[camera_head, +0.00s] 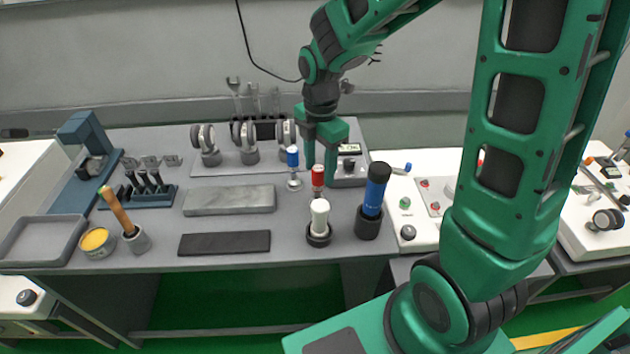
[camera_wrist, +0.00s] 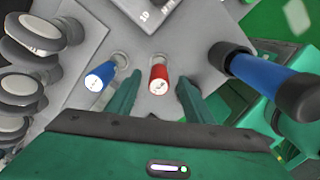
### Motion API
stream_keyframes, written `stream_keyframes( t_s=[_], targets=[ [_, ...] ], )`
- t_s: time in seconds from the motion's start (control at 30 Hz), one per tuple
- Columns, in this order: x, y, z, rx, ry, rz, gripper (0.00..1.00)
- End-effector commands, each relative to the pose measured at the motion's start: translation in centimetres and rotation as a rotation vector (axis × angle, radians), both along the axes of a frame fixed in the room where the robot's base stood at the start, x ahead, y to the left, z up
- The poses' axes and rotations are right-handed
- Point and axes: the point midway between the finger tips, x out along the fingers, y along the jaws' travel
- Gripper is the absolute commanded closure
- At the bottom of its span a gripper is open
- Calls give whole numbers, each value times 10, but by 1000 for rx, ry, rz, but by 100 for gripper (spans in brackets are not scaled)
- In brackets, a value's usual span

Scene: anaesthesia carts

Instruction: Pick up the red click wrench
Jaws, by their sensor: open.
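The red click wrench (camera_head: 318,177) stands upright on the grey bench, its red cap on top. My gripper (camera_head: 321,167) is open and points down. In the wrist view the gripper (camera_wrist: 158,100) has its fingers apart on either side of the red cap, with nothing held. A blue-capped tool (camera_head: 293,160) of similar shape stands just left of the red one. It also shows in the wrist view (camera_wrist: 98,78), just outside the left finger.
A tall blue-handled tool (camera_head: 373,195) stands in a black holder to the right. A white-handled tool (camera_head: 319,218) stands in front. Metal caster-like parts (camera_head: 247,148) stand behind on the left. A grey box with a display (camera_head: 348,172) is close behind the gripper. Grey and black slabs lie left.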

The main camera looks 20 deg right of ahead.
Motion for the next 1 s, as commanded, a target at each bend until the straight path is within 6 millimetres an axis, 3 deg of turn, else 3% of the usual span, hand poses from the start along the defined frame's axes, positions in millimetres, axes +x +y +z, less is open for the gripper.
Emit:
stream_keyframes(
  t_s=[0.27, 0.6, 0.9, 0.93, 1.0],
  targets=[
    [0, -1, -20, 0, 1, -4, 53],
    [2, 2, -62, -1, 2, -5, 53],
    [3, 2, -67, -1, -1, -5, 53],
    [3, 2, -67, -1, -1, -5, 55],
    [3, 2, -67, -1, -1, -5, 72]
  ],
)
